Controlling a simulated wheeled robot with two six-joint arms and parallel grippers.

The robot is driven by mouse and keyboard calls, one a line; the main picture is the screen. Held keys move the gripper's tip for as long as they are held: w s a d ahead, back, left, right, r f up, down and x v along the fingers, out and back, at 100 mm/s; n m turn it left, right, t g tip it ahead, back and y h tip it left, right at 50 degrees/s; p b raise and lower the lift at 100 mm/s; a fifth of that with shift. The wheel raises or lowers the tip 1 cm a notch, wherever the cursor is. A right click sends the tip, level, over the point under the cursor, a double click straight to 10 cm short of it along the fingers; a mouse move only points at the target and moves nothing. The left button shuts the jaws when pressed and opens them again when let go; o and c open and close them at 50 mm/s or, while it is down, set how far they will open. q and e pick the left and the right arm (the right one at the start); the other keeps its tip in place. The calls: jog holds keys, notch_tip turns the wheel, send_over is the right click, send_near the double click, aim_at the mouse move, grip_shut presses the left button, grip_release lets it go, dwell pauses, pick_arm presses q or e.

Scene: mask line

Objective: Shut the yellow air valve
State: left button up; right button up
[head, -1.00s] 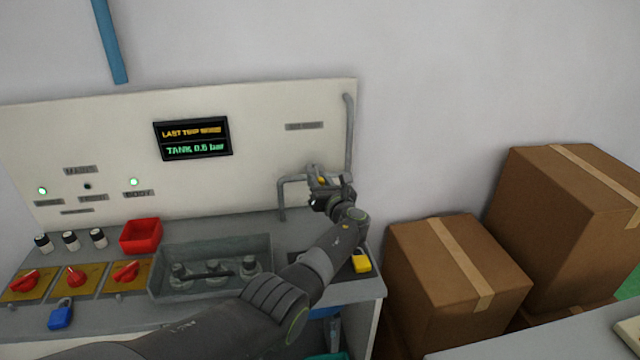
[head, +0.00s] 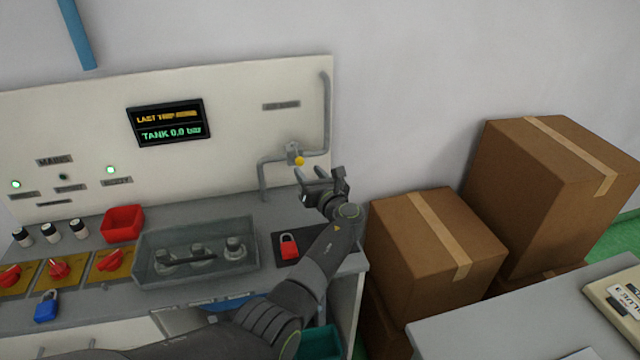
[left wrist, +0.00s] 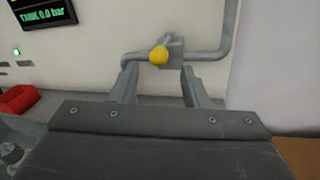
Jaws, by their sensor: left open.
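The yellow air valve shows as a round yellow knob (head: 299,161) on a grey fitting in the pipe at the right of the panel. It also shows in the left wrist view (left wrist: 158,56), centred just beyond my fingers. My left gripper (head: 310,172) is open and empty, in front of and slightly below the knob. Its two fingers (left wrist: 158,70) stand to either side of the knob in the wrist view, apparently apart from it. The knob faces the camera, so I cannot tell which way its handle lies. My right gripper is not in view.
A display (head: 168,122) reads tank 0.0 bar. A red padlock (head: 288,247) lies on a dark mat beside my left arm. A grey tray (head: 150,278), red bin (head: 122,223) and blue padlock (head: 46,307) are leftward. Cardboard boxes (head: 435,240) stand right.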

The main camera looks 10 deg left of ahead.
pick_arm(q)
jog(key=v, duration=0.5)
jog(key=shift+s+d, duration=0.2)
dwell(0.3)
